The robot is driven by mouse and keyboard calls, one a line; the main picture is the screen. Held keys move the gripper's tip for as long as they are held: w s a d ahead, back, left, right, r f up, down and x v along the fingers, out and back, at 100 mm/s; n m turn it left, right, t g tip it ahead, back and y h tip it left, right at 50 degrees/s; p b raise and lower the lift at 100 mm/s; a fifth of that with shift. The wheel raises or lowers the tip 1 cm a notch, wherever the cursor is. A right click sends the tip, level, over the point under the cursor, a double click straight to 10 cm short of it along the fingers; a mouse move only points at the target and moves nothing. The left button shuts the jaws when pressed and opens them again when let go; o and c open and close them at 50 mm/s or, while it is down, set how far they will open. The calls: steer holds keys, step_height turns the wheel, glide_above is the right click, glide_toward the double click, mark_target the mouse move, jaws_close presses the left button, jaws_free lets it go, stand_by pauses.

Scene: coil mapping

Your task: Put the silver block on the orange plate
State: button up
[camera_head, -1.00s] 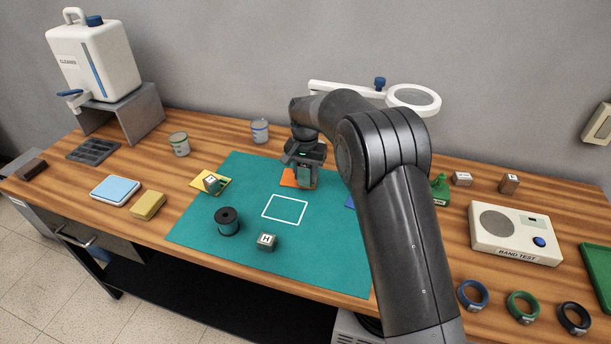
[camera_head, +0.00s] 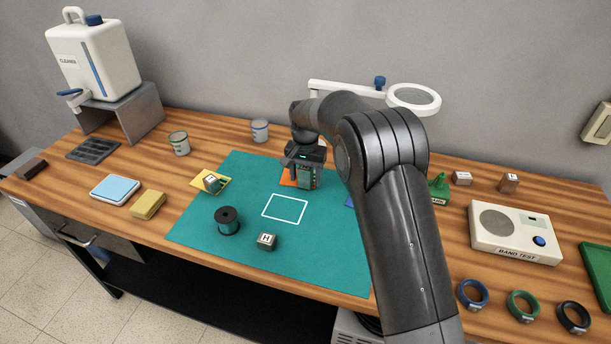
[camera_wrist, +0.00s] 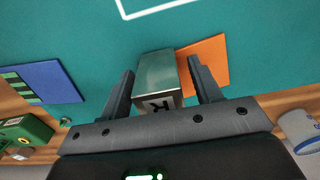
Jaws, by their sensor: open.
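A silver block (camera_wrist: 158,72) with a dark letter on a white label stands between the fingers of my gripper (camera_wrist: 161,65) in the wrist view. The fingers are open, with a visible gap on each side of the block. The orange plate (camera_wrist: 209,64) lies on the green mat just right of the block, partly behind the right finger. The block overlaps the plate's left edge in this view; I cannot tell whether it touches the plate. In the head view my gripper (camera_head: 304,178) hides most of the orange plate (camera_head: 287,179), and the block is not clear there.
On the green mat (camera_head: 245,270) are a dark spool (camera_head: 227,221), another lettered block (camera_head: 267,242) and a yellow plate (camera_head: 222,188) bearing a block. A blue plate (camera_wrist: 45,82) lies left in the wrist view. My arm hides the mat's right side.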

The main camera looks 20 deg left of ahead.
step_height(320, 180, up, 12)
steer(key=shift+r, duration=0.1)
stand_by(0.4)
steer(key=s+d+r+t, duration=0.1)
steer(key=s+d+r, duration=0.35)
steer(key=d, duration=0.25)
steer(key=s+d+r+t, duration=0.1)
steer(key=s+d+r, duration=0.2)
steer(key=d+r, duration=0.35)
steer(key=s+d+r, duration=0.3)
steer(key=s+d, duration=0.1)
steer(key=d, duration=0.5)
steer(key=s+d+f+t, duration=0.1)
steer(key=s+d+f, duration=0.1)
steer(key=s+d, duration=0.5)
steer(key=s+d+f+t, duration=0.2)
steer(key=s+d, duration=0.5)
steer(key=s, duration=0.8)
steer(key=shift+s+d+f+t, duration=0.25)
steer(key=shift+f+t, duration=0.05)
steer(key=shift+f, duration=0.2)
steer(key=shift+o, duration=0.4)
